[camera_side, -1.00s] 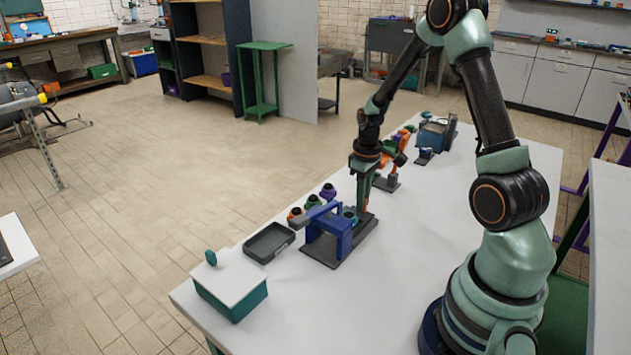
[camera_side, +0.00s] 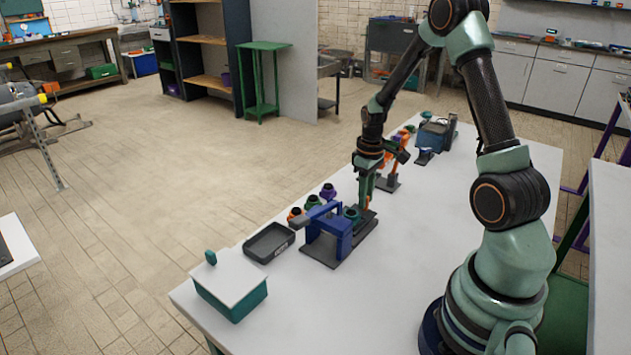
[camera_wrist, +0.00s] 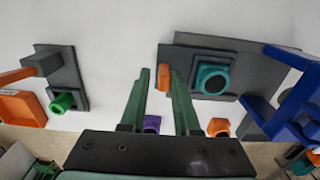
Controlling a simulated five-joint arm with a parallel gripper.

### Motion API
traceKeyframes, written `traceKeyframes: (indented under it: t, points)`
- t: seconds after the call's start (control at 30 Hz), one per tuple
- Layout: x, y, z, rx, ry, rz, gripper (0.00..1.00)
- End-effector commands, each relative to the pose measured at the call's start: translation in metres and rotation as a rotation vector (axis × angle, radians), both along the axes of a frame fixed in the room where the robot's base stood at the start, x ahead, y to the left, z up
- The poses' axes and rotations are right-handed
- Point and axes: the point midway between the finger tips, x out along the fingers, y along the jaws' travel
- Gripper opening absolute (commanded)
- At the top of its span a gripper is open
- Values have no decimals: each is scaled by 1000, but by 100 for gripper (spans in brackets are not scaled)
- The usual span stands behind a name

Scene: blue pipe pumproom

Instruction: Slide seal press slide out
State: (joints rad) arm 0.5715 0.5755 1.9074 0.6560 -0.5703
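The seal press is a blue frame (camera_side: 334,233) on a dark grey base plate (camera_side: 322,252) in the side view. Its dark slide, with a teal ring-shaped seat (camera_side: 352,213), stands out to the right of the frame. In the wrist view the teal seat (camera_wrist: 212,79) lies right of my gripper, clear of the blue frame (camera_wrist: 295,108). My gripper (camera_wrist: 161,78) points down at the slide's outer end. Its green fingers are apart, with a small orange tab (camera_wrist: 163,78) between their tips, nearer the right finger. Whether a finger touches the tab is unclear.
A dark tray (camera_side: 270,242) and a white-lidded teal box (camera_side: 231,283) stand left of the press. Purple (camera_side: 328,191), green and orange cups stand behind it. An orange fixture (camera_side: 393,165) stands beyond my gripper. The table front is clear.

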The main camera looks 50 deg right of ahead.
Motion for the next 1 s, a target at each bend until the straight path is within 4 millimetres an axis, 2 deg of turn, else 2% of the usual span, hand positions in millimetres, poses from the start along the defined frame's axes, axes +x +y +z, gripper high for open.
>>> traceKeyframes:
  t: [0.17, 0.5, 0.63, 0.8, 1.0]
  points:
    - [1, 0, 14, -2, -2, 1, 30]
    - [1, 0, 81, -3, -5, 0, 30]
    - [0, 0, 102, -3, -4, 0, 30]
    - [0, 0, 117, -1, -2, 0, 30]
    - [0, 0, 121, 0, 0, 0, 30]
